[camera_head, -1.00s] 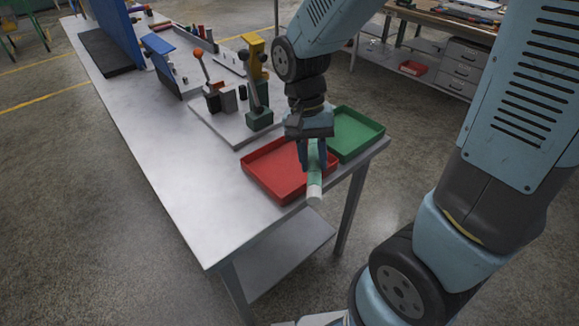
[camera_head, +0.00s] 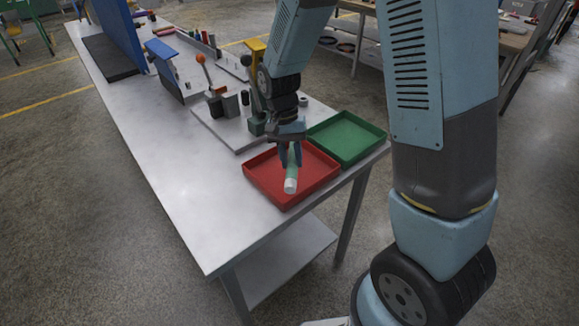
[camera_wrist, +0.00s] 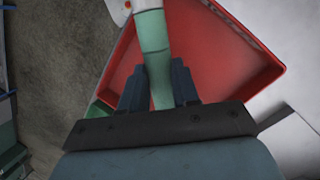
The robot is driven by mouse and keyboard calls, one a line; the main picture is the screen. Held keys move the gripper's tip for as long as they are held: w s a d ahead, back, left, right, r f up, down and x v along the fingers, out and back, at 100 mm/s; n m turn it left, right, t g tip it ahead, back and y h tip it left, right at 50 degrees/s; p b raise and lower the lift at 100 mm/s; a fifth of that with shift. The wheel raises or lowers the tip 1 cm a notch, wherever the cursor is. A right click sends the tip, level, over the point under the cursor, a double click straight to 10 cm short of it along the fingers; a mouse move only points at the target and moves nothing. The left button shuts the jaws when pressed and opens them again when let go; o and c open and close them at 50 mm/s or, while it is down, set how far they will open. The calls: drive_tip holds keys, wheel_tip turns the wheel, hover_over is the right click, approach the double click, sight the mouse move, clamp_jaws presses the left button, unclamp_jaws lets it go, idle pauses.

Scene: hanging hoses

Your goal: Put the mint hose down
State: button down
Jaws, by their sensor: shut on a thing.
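The mint hose (camera_head: 292,174) is a short pale green tube with a white end. My gripper (camera_head: 290,157) is shut on it, and the hose points toward the front of the table. In the head view the hose shows over the red tray (camera_head: 262,189); whether it touches the tray floor I cannot tell. In the wrist view the mint hose (camera_wrist: 154,40) runs up from between the two dark fingers (camera_wrist: 159,88), with the red tray (camera_wrist: 215,45) behind it. The hose's far end is cut off at the top of that view.
A green tray (camera_head: 347,138) sits beside the red one at the table's right corner. A grey fixture plate (camera_head: 232,132) with levers and blocks stands just behind. The metal table top (camera_head: 185,180) is bare at the left and front.

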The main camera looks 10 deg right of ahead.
drive_tip(key=shift+w+a+f, duration=0.15)
drive_tip(key=shift+w+f, duration=0.45)
drive_tip(key=shift+f, duration=1.75)
drive_tip(key=c, duration=0.8)
unclamp_jaws()
drive_tip(key=shift+a+f, duration=0.1)
drive_tip(key=v, duration=1.2)
drive_tip(key=s+d+r+n+t+y, duration=0.15)
drive_tip(key=s+d+r+t, duration=0.4)
drive_tip(key=d+r, duration=0.7)
drive_tip(key=shift+s+d+r+n+t, duration=0.15)
drive_tip(key=shift+s+d+r+t, duration=0.4)
drive_tip(key=shift+s+d+r, duration=1.15)
drive_tip(key=shift+s+d+r+n+t, duration=0.25)
drive_tip(key=shift+s+r+t, duration=0.4)
drive_tip(key=shift+s, duration=2.15)
drive_tip(key=shift+s+d+r+n+t, duration=0.1)
drive_tip(key=shift+s+d+r+t, duration=0.35)
drive_tip(key=shift+s+d+r, duration=1.3)
